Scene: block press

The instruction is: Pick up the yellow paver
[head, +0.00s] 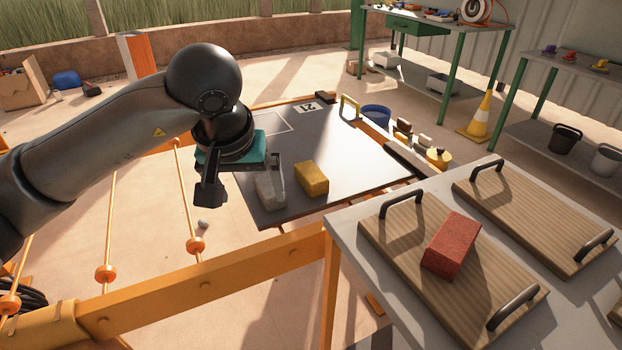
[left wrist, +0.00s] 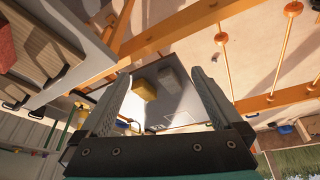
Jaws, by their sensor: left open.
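The yellow paver (head: 312,179) lies on the dark grey plate (head: 350,160) in the head view, near the plate's front edge. It also shows in the left wrist view (left wrist: 143,90), between the fingers in the picture and nearer the left one. A grey paver (head: 270,193) lies close to its left, partly behind a finger in the head view; the wrist view shows it too (left wrist: 169,80). My left gripper (head: 243,190) is open and empty, above and to the left of the yellow paver, apart from it. My right gripper is not in view.
A grey table at right holds wooden boards with black handles (head: 400,245) and a red paver (head: 451,245). An orange frame beam (head: 200,278) runs along the front. A blue bowl (head: 376,113) and small items stand past the plate. The plate's middle is clear.

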